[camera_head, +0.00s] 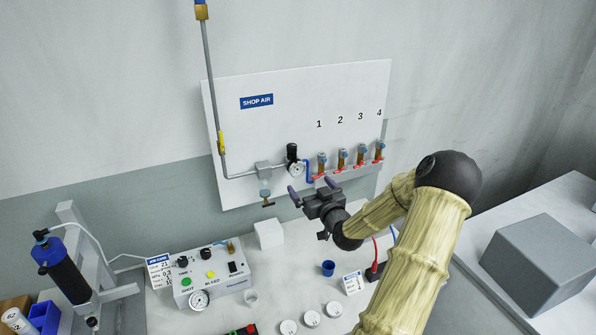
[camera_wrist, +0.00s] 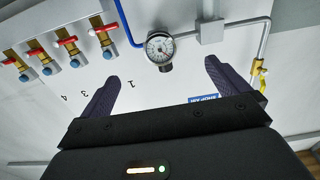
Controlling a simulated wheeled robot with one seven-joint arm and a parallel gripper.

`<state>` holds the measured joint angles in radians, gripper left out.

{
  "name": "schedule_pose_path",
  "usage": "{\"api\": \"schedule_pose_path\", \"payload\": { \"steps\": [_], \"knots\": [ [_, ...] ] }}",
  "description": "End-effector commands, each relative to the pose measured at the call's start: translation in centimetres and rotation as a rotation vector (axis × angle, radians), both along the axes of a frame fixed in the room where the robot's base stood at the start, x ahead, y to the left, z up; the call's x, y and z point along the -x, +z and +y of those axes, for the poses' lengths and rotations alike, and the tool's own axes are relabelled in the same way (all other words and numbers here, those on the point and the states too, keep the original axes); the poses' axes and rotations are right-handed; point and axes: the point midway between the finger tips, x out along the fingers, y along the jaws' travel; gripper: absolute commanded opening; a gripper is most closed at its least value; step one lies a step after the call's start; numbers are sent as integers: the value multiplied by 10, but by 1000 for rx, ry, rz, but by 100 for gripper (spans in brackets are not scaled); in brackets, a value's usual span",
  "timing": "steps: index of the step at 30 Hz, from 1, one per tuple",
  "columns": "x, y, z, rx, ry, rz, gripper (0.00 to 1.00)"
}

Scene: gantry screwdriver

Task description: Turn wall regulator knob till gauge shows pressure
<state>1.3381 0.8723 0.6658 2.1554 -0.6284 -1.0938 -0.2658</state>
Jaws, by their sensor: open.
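The wall regulator has a black knob (camera_head: 292,151) on top and a round white gauge (camera_head: 297,169) below it, on the white SHOP AIR panel. The gauge's needle is too small to read surely. My gripper (camera_head: 308,187) is open and empty, in front of and below the regulator. In the wrist view its two purple fingers (camera_wrist: 161,72) stand wide to either side of the knob, apart from it.
Several red-handled valves (camera_head: 341,161) stand right of the regulator, joined by a blue hose (camera_head: 308,172). A grey pipe with a yellow valve handle (camera_head: 221,143) runs at the left. Below, the bench holds a white cube (camera_head: 269,234) and a control box (camera_head: 212,275).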

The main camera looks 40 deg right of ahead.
Motion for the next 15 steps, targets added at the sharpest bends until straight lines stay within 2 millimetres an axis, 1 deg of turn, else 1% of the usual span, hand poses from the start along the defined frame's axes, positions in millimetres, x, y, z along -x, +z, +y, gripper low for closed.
{"api": "schedule_pose_path", "payload": {
  "steps": [11,15],
  "knots": [
    [0,0,0,0,0,0,100],
    [7,0,1,1,-1,0,100]
  ]
}}
